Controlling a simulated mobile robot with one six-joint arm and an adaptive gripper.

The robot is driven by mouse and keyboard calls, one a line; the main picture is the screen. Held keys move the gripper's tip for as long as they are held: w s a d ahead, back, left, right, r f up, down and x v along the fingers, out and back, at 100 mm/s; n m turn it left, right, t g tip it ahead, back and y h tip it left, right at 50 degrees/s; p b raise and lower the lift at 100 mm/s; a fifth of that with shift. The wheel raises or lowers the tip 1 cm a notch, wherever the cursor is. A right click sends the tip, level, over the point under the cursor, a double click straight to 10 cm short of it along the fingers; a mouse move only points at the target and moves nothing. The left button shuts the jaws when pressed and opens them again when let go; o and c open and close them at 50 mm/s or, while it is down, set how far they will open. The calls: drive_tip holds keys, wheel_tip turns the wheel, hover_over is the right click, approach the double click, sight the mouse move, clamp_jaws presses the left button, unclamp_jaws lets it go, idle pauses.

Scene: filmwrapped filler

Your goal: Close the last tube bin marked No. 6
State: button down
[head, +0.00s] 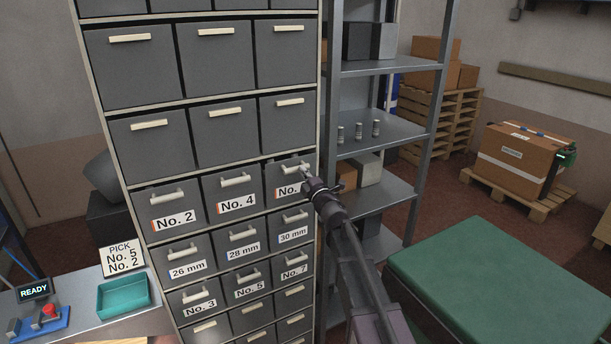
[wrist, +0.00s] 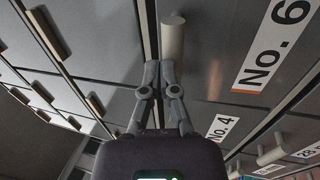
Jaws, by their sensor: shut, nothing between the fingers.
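The grey bin marked No. 6 (head: 276,179) is at the right end of its row in the cabinet, right of the No. 4 bin (head: 235,192). My gripper (head: 306,174) is at its right side and hides part of its label. In the wrist view the No. 6 label (wrist: 268,50) and the bin's pale handle (wrist: 173,40) show clearly. My shut, empty fingers (wrist: 159,68) are close to the handle's near end. I cannot tell whether they touch it. How far the bin stands out is hard to tell.
The No. 2 bin (head: 172,211) and smaller bins below share the cabinet. A metal shelf (head: 385,128) with several small cylinders stands close on the right. A green-topped bench (head: 480,275) is at lower right. A teal tray (head: 124,297) lies at lower left.

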drive_tip(key=shift+w+a+r+p, duration=0.3)
drive_tip(key=shift+w+r, duration=0.2)
drive_tip(key=shift+w, duration=0.15)
idle(0.4)
drive_tip(key=s+d+r+p, duration=0.1)
drive_tip(key=s+d, duration=0.2)
drive_tip(key=s, duration=0.3)
drive_tip(key=s+d+r+p, duration=0.1)
drive_tip(key=s+d+p, duration=0.1)
drive_tip(key=s, duration=0.4)
drive_tip(key=shift+s+d+r, duration=0.2)
drive_tip(key=shift+d+r, duration=0.2)
drive_tip(key=shift+d, duration=0.2)
